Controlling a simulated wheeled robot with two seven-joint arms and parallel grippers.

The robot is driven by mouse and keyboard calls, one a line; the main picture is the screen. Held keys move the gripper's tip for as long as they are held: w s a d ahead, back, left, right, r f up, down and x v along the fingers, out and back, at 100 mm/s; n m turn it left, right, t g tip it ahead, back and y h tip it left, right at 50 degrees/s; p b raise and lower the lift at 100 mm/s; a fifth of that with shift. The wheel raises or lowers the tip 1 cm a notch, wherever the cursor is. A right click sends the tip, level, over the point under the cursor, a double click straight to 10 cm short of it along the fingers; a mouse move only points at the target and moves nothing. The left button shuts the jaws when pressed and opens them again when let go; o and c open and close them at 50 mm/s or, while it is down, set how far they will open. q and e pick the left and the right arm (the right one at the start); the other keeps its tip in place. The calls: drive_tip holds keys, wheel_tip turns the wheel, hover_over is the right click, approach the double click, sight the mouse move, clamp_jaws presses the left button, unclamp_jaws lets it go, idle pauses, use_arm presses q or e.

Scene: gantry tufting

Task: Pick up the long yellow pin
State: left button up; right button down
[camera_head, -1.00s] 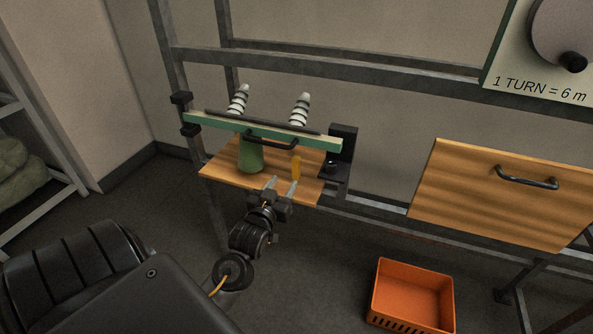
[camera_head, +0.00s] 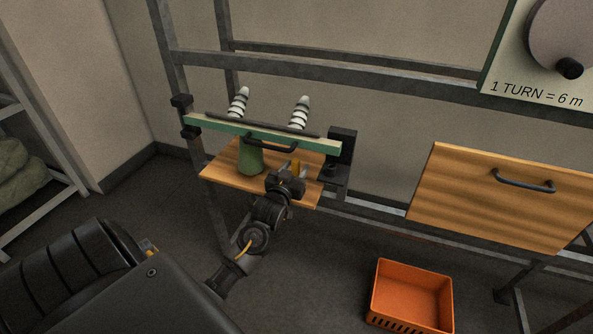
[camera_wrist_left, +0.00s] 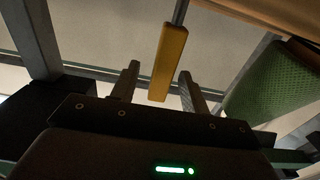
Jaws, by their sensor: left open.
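The yellow pin (camera_head: 296,168) stands upright at the right part of the small wooden shelf (camera_head: 225,172), partly hidden by my gripper in the head view. In the left wrist view the yellow pin (camera_wrist_left: 168,62) shows as a yellow block with a grey rod at its end. My left gripper (camera_head: 289,172) is at the pin. In the left wrist view its two fingers (camera_wrist_left: 158,82) are apart, with the pin's near end between or just beyond them; I cannot tell whether they touch it. My right gripper is not in view.
A green bar (camera_head: 215,123) with a black handle and two white spools runs above. An orange crate (camera_head: 412,262) is on the floor.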

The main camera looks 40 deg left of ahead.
sight(295, 161)
use_arm(q)
drive_tip(key=shift+w+a, duration=0.2)
drive_tip(key=shift+w, duration=0.3)
clamp_jaws()
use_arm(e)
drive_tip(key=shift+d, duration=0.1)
use_arm(q)
drive_tip(key=shift+r, duration=0.1)
